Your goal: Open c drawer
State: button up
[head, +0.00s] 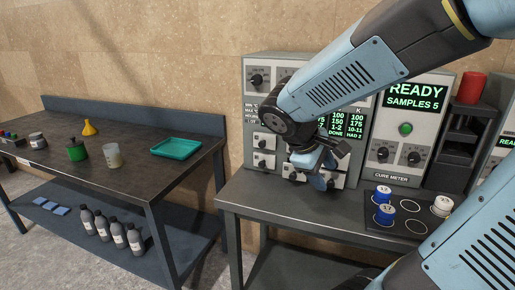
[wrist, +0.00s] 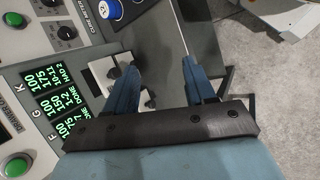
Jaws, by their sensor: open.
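In the head view, the grey press cabinet (head: 251,100) has several small white drawers with black knobs low on its front. Two are stacked at the left, with an upper drawer (head: 265,141) and a lower drawer (head: 263,160). More lie partly behind my gripper (head: 321,168). Their letters are too small to read, so I cannot tell which is c. In the wrist view, my gripper (wrist: 160,66) is open with nothing between its blue fingers. A white drawer front (wrist: 98,74) with a dark knob shows close to the left finger, partly hidden by it.
A cure meter (head: 408,125) stands right of the cabinet. Blue-topped cups (head: 384,213) sit on a dark tray at the bench's right. The grey bench top (head: 270,195) before the drawers is clear. A side table (head: 130,175) with a teal tray stands left.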

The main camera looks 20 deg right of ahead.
jog(key=w+f+n+h, duration=0.2)
jog(key=w+n+h, duration=0.2)
jog(key=w+n, duration=0.1)
jog(key=n+t, duration=1.3)
jog(key=n, duration=0.4)
send_near(260, 144)
jog(key=x, duration=0.8)
jog(key=shift+d+f, duration=0.15)
jog(key=shift+d, duration=0.15)
grip_shut()
jog(key=shift+a, duration=0.1)
